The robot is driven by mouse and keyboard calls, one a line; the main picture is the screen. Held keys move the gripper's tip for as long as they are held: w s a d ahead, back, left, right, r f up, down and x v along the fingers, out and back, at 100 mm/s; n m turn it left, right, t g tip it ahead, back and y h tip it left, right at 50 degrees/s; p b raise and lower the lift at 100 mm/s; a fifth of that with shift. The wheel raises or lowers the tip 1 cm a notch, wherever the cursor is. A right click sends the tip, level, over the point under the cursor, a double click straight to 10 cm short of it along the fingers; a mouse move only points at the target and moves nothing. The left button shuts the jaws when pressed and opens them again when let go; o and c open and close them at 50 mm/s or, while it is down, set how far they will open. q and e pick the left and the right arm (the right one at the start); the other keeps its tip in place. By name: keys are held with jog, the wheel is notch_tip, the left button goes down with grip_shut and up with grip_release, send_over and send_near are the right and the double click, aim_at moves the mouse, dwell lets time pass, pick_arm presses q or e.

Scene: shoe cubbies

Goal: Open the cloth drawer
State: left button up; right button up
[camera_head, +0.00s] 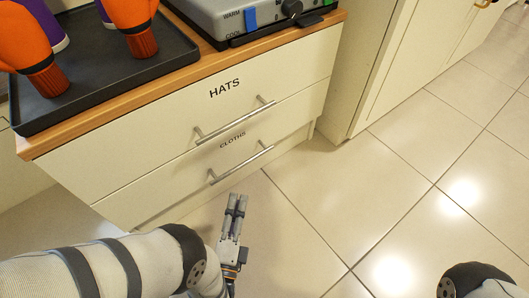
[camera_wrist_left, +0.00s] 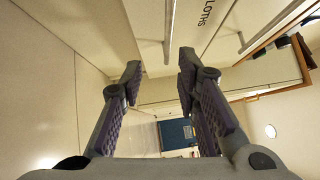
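The cloth drawer (camera_head: 180,180) is the lower white drawer, labelled CLOTHS, and its front looks flush with the cabinet. Its silver bar handle (camera_head: 242,164) runs along the front. My left gripper (camera_head: 237,200) is below and in front of this handle, apart from it in the head view. In the left wrist view the two fingertips (camera_wrist_left: 160,70) are spread with nothing between them. The handle (camera_wrist_left: 168,30) appears beyond the gap there, and part of the label shows beside it. My right gripper is out of view; only a piece of my right arm shows.
The HATS drawer (camera_head: 150,135) with its own bar handle (camera_head: 236,119) is directly above. On the wooden top are a black tray (camera_head: 110,85) with orange and purple items and a grey appliance (camera_head: 250,15). The tiled floor (camera_head: 330,200) in front is clear.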

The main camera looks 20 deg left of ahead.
aim_at(247, 162)
pick_arm(q)
jog(key=shift+t, duration=0.3)
jog(key=w+b, duration=0.1)
jog(key=w, duration=0.3)
jog(key=w+r+b, duration=0.1)
jog(key=w, duration=0.3)
jog(key=w+a+r+b, duration=0.1)
jog(key=w, duration=0.3)
jog(key=shift+w+a+r, duration=0.1)
jog(key=shift+r, duration=0.15)
grip_shut()
